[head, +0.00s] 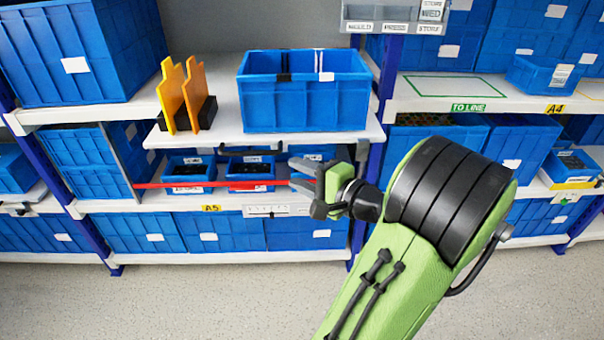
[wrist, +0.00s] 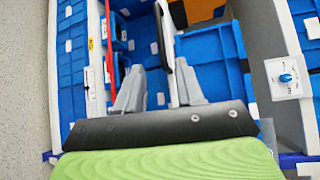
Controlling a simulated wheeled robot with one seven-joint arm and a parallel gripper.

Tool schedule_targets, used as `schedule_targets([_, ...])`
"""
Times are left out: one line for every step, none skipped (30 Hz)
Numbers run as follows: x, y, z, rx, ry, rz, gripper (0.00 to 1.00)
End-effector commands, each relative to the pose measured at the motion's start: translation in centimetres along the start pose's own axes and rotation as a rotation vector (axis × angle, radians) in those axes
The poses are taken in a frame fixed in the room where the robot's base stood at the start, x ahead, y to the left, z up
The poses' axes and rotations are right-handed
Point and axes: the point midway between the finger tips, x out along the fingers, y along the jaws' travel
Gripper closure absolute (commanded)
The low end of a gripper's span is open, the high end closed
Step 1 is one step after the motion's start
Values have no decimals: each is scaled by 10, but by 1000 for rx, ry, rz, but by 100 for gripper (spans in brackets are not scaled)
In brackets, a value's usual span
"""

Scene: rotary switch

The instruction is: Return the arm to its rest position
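My arm (head: 400,260), green and black, reaches from the lower right toward the middle shelf rack. My gripper (head: 297,174) points left in front of the rack's middle level. In the wrist view its two grey fingers (wrist: 160,82) stand apart with nothing held between them. A rotary switch (wrist: 286,78), a white plate with a blue knob, shows at the right of the wrist view, apart from the fingers. In the head view I cannot clearly make out the switch; my arm hides part of that area.
A red bar (head: 225,184) runs across the rack close to my gripper. A large blue bin (head: 305,100) and orange-yellow dividers (head: 184,95) stand on the shelf above (head: 220,135). More blue bins fill the side racks. The floor (head: 220,300) in front is clear.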

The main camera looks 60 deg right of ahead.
Motion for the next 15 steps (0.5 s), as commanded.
schedule_targets([0,0,0,0,0,0,63])
schedule_targets([0,0,0,0,0,0,63])
schedule_targets([0,0,0,0,0,0,63])
schedule_targets([0,0,0,0,0,0,63])
schedule_targets([0,0,0,0,0,0,63])
schedule_targets([0,0,0,0,1,0,63])
schedule_targets([0,0,0,0,1,0,63])
schedule_targets([0,0,0,0,1,0,63])
schedule_targets([0,0,0,0,1,0,63])
schedule_targets([0,0,0,0,1,0,63])
schedule_targets([0,0,0,0,0,1,63])
schedule_targets([2,0,1,-4,-4,5,63])
schedule_targets([4,0,5,-14,-14,16,63])
schedule_targets([8,0,11,-30,-31,35,63])
schedule_targets([16,2,24,-66,-66,76,63])
